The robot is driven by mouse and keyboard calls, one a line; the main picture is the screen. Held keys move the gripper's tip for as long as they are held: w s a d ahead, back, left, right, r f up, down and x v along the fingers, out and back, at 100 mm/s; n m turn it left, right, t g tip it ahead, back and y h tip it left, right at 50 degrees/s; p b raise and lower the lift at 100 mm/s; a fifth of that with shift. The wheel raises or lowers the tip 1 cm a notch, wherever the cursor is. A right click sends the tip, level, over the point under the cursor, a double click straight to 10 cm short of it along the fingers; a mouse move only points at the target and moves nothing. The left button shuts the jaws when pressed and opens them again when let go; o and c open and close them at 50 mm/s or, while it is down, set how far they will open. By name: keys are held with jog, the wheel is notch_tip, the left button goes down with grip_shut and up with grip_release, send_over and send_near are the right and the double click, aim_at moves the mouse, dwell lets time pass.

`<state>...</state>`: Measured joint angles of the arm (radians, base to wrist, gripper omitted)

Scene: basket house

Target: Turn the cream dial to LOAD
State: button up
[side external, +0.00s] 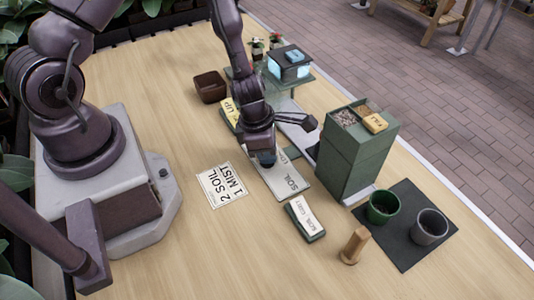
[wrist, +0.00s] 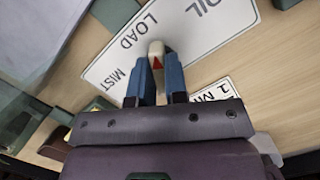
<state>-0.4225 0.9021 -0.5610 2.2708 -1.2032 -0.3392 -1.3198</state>
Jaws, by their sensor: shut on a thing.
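The cream dial (wrist: 156,48) has a red arrow mark and sits on a white panel (wrist: 185,45) printed SOIL, LOAD and MIST. In the wrist view its arrow points up the picture. LOAD is up and left of the dial, MIST is to its left, and SOIL is at upper right. My gripper (wrist: 157,70) has its two blue fingers on either side of the dial, shut on it. In the side view my gripper (side external: 264,158) is down over the panel (side external: 284,190) and hides the dial.
A card reading "2 SOIL 1 MIST" (side external: 222,185) lies left of the panel. A tall green box (side external: 355,160) stands close on the right. A green block with a label (side external: 306,220), a wooden peg (side external: 354,246), and green (side external: 382,208) and grey (side external: 429,228) pots are nearer the front.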

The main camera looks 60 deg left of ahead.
jog(key=n+y, duration=0.1)
jog(key=n, duration=0.5)
jog(key=o, duration=1.4)
jog(key=shift+o, duration=0.2)
jog(key=shift+r, duration=0.1)
jog(key=shift+r, duration=3.4)
